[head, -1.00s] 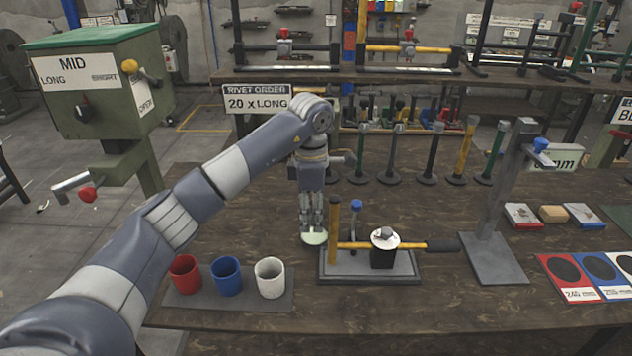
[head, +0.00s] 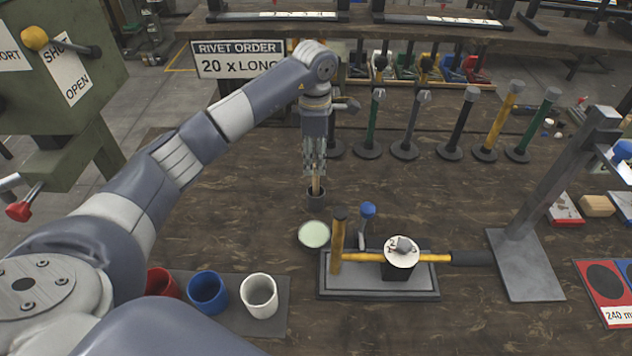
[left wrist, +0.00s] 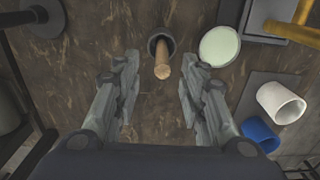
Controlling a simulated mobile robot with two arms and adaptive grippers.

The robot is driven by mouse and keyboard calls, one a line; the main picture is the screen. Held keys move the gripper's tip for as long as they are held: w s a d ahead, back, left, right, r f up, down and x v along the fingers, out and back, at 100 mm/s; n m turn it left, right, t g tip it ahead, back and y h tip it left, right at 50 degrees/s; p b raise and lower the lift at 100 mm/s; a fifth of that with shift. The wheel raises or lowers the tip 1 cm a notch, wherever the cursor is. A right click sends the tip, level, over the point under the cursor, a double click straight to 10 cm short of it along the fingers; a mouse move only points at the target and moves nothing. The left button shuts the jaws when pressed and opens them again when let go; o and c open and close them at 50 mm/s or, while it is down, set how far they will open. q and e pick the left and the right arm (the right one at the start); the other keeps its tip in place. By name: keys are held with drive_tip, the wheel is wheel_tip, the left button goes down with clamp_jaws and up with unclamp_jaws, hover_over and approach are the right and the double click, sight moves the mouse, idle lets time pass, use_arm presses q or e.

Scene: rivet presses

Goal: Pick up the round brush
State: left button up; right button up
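The round brush stands upright on the brown table, with a pale wooden handle (head: 317,187) on top and a dark round lower part (head: 316,201). In the left wrist view the handle (left wrist: 162,67) points up toward the camera from the dark round part (left wrist: 159,45). My left gripper (head: 315,168) hangs down directly above the brush. In the left wrist view its two fingers (left wrist: 159,73) are spread apart, with the handle showing between the tips and a gap on each side. I cannot tell how deep the handle sits between them. My right gripper is not in view.
A pale green round dish (head: 314,234) lies just in front of the brush. Red, blue (head: 207,291) and white (head: 259,294) cups stand front left. Several posts stand behind, right.

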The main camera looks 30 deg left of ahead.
sight(316, 176)
use_arm(q)
drive_tip(key=shift+f, duration=0.65)
drive_tip(key=f+p, duration=0.1)
drive_tip(key=f, duration=0.1)
drive_tip(key=f+p, duration=0.1)
drive_tip(key=f, duration=0.1)
drive_tip(key=shift+s+d, duration=0.15)
drive_tip(key=shift+d, duration=0.05)
drive_tip(key=shift+f, duration=0.5)
clamp_jaws()
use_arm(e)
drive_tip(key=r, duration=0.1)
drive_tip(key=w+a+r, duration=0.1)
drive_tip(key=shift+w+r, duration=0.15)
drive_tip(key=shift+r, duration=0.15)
